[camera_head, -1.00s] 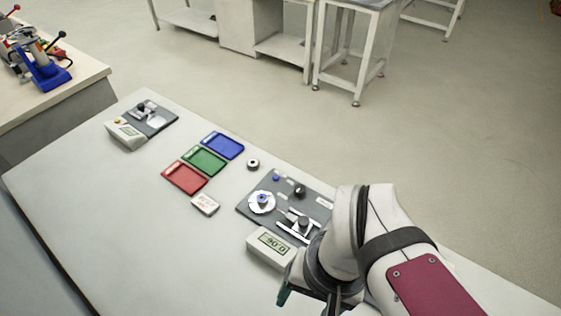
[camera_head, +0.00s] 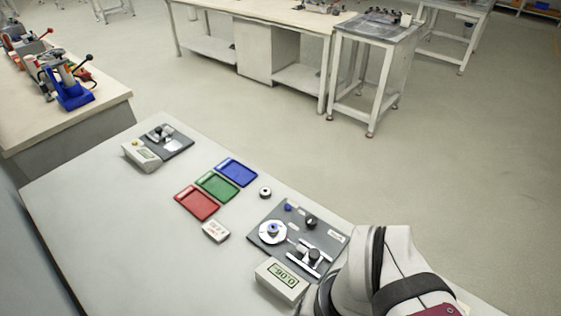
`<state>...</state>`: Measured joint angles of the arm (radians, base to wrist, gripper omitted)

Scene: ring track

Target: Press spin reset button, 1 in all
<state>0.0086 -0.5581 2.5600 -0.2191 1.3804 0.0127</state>
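A dark grey station plate (camera_head: 262,239) lies at the right end of the white table. On it are a white disc (camera_head: 268,239) with a blue centre, a small blue button (camera_head: 289,207), a black knob (camera_head: 311,221) and a silver slide fixture (camera_head: 309,262). I cannot tell which part is the spin reset button; the labels are too small to read. A white display box (camera_head: 281,281) with a greenish digit screen stands in front of the plate. My arm comes in at the lower right, beside the plate and box. My gripper's fingers are below the picture edge.
Red (camera_head: 197,202), green (camera_head: 217,186) and blue (camera_head: 236,172) trays lie left of the plate. A small ring (camera_head: 265,192) and a white label box (camera_head: 215,232) are near them. Another device (camera_head: 157,146) stands at the far left end. The table's left front is bare.

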